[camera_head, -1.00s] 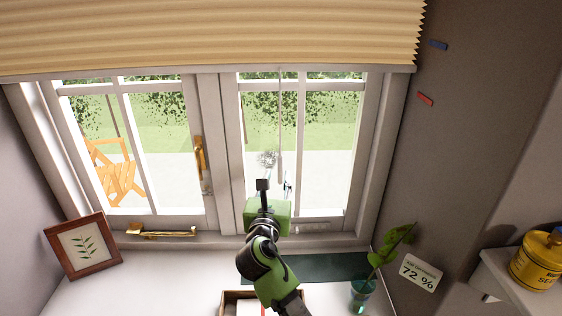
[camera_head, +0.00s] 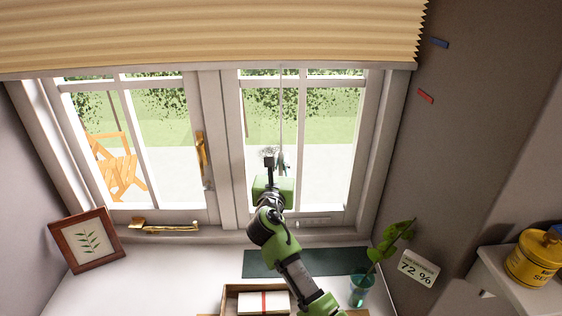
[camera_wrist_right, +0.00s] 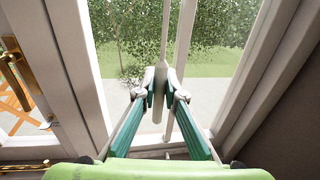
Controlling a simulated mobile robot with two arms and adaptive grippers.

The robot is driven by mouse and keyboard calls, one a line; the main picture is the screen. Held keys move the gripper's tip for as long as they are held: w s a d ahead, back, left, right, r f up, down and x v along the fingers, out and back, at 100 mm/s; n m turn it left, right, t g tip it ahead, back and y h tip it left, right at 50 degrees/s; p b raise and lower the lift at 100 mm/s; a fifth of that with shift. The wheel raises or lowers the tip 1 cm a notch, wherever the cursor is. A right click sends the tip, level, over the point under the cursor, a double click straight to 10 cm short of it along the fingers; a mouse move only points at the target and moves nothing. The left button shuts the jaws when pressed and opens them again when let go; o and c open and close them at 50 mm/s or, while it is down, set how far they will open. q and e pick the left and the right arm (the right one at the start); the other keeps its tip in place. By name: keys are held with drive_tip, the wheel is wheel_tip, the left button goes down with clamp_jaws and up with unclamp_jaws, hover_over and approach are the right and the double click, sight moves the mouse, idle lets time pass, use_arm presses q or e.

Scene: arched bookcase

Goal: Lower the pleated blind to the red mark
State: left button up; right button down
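The tan pleated blind (camera_head: 210,35) hangs across the window's top. Its bottom rail (camera_head: 330,67) is well above the red mark (camera_head: 426,96) on the right wall. A thin white cord (camera_head: 282,105) hangs before the right pane, ending in a pale pull (camera_wrist_right: 160,95). My right gripper (camera_wrist_right: 161,80) has its green fingers close on both sides of the pull and appears shut on it. In the head view the right gripper (camera_head: 282,165) is partly hidden by its wrist. My left gripper is not in view.
A blue mark (camera_head: 440,42) is higher on the wall. On the sill are a framed leaf picture (camera_head: 87,241), a dark green mat (camera_head: 335,262), a plant in a glass (camera_head: 362,288) and a tray (camera_head: 231,300). A shelf with a yellow tin (camera_head: 533,260) juts out right.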

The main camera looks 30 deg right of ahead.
wheel_tip(320, 180, down, 5)
drive_tip(key=b, duration=0.2)
drive_tip(key=shift+f+b, duration=0.1)
drive_tip(key=shift+b, duration=0.3)
drive_tip(key=c, duration=2.1)
unclamp_jaws()
drive_tip(key=v, duration=1.2)
